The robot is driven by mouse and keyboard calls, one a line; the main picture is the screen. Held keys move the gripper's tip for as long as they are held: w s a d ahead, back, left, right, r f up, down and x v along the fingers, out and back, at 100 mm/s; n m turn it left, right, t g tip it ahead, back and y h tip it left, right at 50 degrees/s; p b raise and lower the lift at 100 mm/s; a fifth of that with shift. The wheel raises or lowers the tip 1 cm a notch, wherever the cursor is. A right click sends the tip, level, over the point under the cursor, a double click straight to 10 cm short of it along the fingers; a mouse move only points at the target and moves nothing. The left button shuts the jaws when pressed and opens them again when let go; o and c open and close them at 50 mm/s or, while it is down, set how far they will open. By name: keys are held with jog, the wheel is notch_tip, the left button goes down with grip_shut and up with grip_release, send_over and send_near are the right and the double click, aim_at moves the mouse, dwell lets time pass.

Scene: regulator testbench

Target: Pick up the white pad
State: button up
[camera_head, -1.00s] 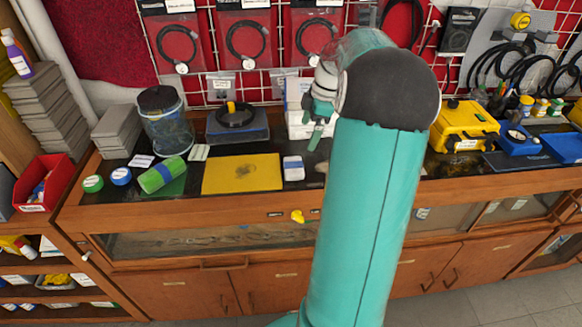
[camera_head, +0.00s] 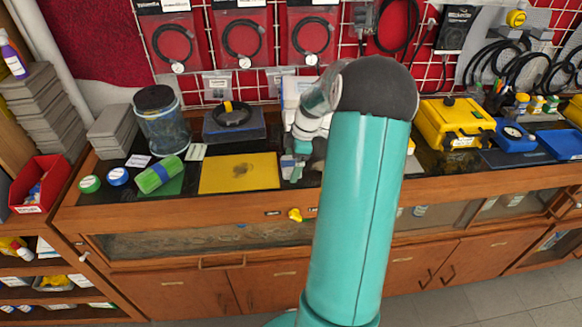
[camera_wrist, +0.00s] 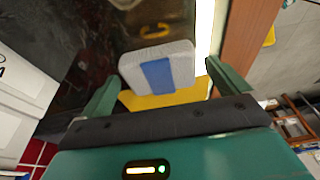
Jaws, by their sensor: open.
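The white pad (camera_wrist: 138,68) has a blue band across its middle and shows large in the wrist view. It lies on the dark bench top beside the yellow mat (camera_head: 240,174). My gripper (camera_wrist: 163,72) is open, with one green finger on either side of the pad in the wrist view. Nothing is held; whether the fingers touch the pad cannot be told. In the head view my gripper (camera_head: 297,171) is over the pad's place and mostly hides it.
A stack of white boxes (camera_wrist: 28,85) stands close beside my gripper. The green roller (camera_head: 160,175) lies left of the yellow mat. A clear jar (camera_head: 160,122) and a blue box with a black ring (camera_head: 233,122) stand behind. A yellow case (camera_head: 455,122) is at right.

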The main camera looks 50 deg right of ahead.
aim_at(287, 165)
jog(key=shift+f, duration=0.1)
jog(key=shift+c, duration=0.2)
jog(key=c, duration=1)
jog(key=shift+r, duration=0.35)
jog(key=r, duration=0.3)
jog(key=shift+a+r, duration=0.1)
jog(key=shift+a, duration=0.2)
jog(key=shift+s+a+r, duration=0.8)
jog(key=shift+a+r, duration=0.7)
jog(key=shift+a, duration=0.6)
jog(key=shift+s+a+r, duration=0.75)
jog(key=shift+a+r, duration=0.8)
jog(key=shift+a, duration=0.6)
jog(key=shift+s+a+r, duration=0.8)
jog(key=shift+a+r, duration=0.7)
jog(key=shift+a, duration=0.6)
